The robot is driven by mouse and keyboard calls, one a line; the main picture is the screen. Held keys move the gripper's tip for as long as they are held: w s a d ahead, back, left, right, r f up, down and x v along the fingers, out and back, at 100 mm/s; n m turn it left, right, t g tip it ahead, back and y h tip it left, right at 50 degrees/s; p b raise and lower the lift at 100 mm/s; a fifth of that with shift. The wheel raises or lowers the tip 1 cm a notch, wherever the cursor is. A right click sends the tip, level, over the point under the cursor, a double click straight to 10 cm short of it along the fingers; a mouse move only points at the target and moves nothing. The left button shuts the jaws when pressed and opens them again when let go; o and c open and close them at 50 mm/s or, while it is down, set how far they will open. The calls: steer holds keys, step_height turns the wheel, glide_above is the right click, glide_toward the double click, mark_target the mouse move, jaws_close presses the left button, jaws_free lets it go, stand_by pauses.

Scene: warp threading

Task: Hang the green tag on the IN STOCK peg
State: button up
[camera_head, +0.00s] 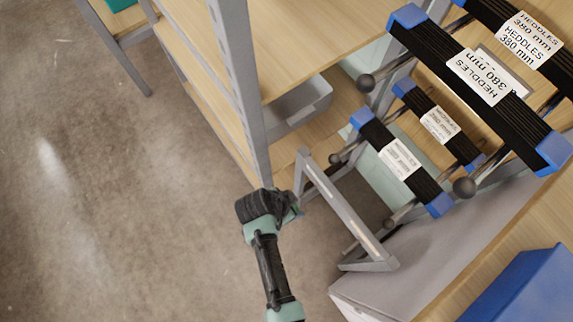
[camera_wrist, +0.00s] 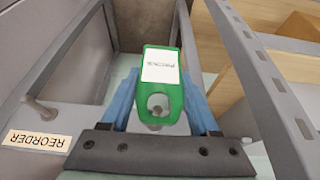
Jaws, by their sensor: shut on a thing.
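The green tag (camera_wrist: 161,65) has a white label with small upside-down print and a round hole near the gripper's palm. My gripper (camera_wrist: 160,88) is shut on it in the wrist view, with a blue finger on each side. A grey rounded shape shows through and below the hole; I cannot tell whether it is a peg end. A REORDER sign (camera_wrist: 37,140), upside down, is at the lower left, with a grey peg (camera_wrist: 41,112) just above it. No IN STOCK sign is readable. In the head view my dark gripper (camera_head: 265,205) is beside a grey post; the tag is hidden there.
A grey perforated post (camera_head: 238,90) and a small grey frame (camera_head: 345,215) stand close to my gripper. Wooden shelves hold a grey bin (camera_head: 300,108). Black heddle bundles (camera_head: 470,75) with blue ends hang at the right. Bare floor (camera_head: 100,200) is open at the left.

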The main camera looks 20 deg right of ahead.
mark_target(304, 195)
steer(key=shift+w+d+f+b, duration=0.1)
steer(key=shift+w+d+b, duration=0.15)
steer(key=shift+d, duration=0.45)
steer(key=shift+w+d+f+b, duration=0.1)
steer(key=shift+w+d+b, duration=0.2)
steer(key=shift+d, duration=0.45)
steer(key=shift+w+d+f+b, duration=0.1)
steer(key=shift+w+d+b, duration=0.15)
steer(key=shift+d, duration=0.45)
steer(key=shift+w+d+f+b, duration=0.25)
steer(key=shift+d+f+b, duration=0.15)
steer(key=shift+d, duration=0.25)
steer(key=shift+f, duration=0.1)
steer(key=o, duration=1.4)
steer(key=shift+o, duration=0.3)
